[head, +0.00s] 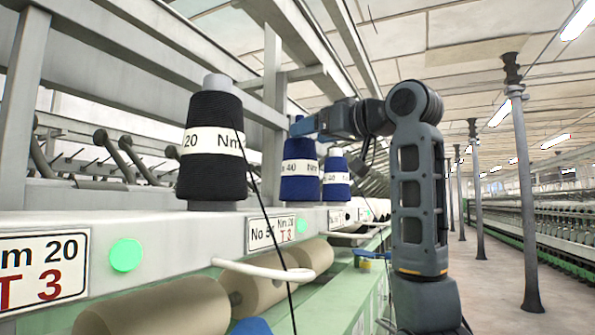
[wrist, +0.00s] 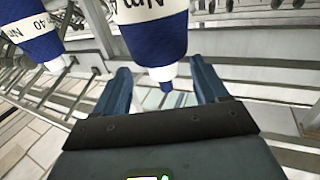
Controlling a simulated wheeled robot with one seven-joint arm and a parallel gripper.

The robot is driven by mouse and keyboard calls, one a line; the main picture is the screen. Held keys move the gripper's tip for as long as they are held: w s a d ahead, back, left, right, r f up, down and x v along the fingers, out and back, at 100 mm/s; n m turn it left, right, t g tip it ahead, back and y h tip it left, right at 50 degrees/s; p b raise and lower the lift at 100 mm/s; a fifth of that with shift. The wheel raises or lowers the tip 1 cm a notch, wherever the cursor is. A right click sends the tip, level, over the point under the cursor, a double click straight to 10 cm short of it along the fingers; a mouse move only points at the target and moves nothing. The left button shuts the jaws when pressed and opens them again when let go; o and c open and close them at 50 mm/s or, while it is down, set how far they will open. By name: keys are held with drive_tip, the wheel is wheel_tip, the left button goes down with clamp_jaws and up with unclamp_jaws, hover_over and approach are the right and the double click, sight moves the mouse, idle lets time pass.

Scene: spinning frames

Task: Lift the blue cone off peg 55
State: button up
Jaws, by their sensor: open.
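Two blue cones with white "Nm 40" bands stand upright on the machine ledge in the head view: a nearer one (head: 300,188) and one farther right (head: 337,191). My gripper (head: 300,126) is at the top of the nearer blue cone, its blue fingers level above the yarn. In the wrist view one blue cone (wrist: 155,40) points its narrow end between the open fingers of my gripper (wrist: 160,72), with space on both sides. The other blue cone (wrist: 32,38) is at upper left there. The peg number under the cones is not clearly readable.
A black cone (head: 211,150) stands nearer on the left. A white sign (head: 270,232) with a partly readable number and a green disc (head: 126,255) are on the ledge front. Grey beams (head: 170,40) run overhead. The aisle floor (head: 495,270) at right is clear.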

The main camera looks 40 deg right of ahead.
drive_tip(key=shift+w+f+p, duration=0.15)
drive_tip(key=shift+w+p, duration=0.7)
drive_tip(key=shift+w, duration=1.45)
drive_tip(key=shift+c, duration=0.5)
clamp_jaws()
